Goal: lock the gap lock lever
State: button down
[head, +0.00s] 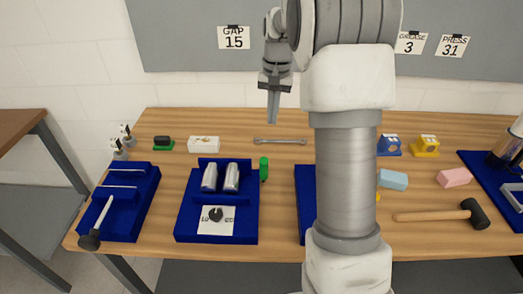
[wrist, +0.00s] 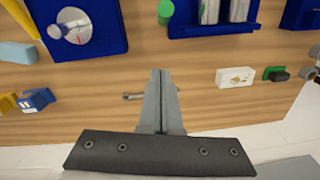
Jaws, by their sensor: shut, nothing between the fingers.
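A green cylinder (head: 264,168) is at the fixture's right side. My gripper (head: 272,120) is shut and empty, pointing down, above the back of the table and apart from the fixture. In the wrist view, my gripper (wrist: 160,72) is over bare wood; the rollers (wrist: 225,10) show at the top, the lever does not.
A wrench (head: 280,141) lies below my gripper. A white block (head: 204,144) is behind the fixture. A blue tray with a metal disc (wrist: 75,26) is mostly hidden behind my arm in the head view. A mallet (head: 440,216) lies at the right. A GAP 15 sign (head: 234,38) hangs behind.

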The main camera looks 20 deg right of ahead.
aim_at(264, 172)
dwell(0.3)
jog(key=s+a+f, duration=0.1)
jog(key=f, duration=0.4)
jog(key=s+a+f, duration=0.1)
jog(key=s+f, duration=0.1)
jog(key=f, duration=0.4)
jog(key=shift+a, duration=0.25)
jog(key=shift+f, duration=0.1)
jog(key=shift+s+a+t+b, duration=0.15)
jog(key=shift+s+t+b, duration=0.15)
jog(key=shift+b, duration=0.3)
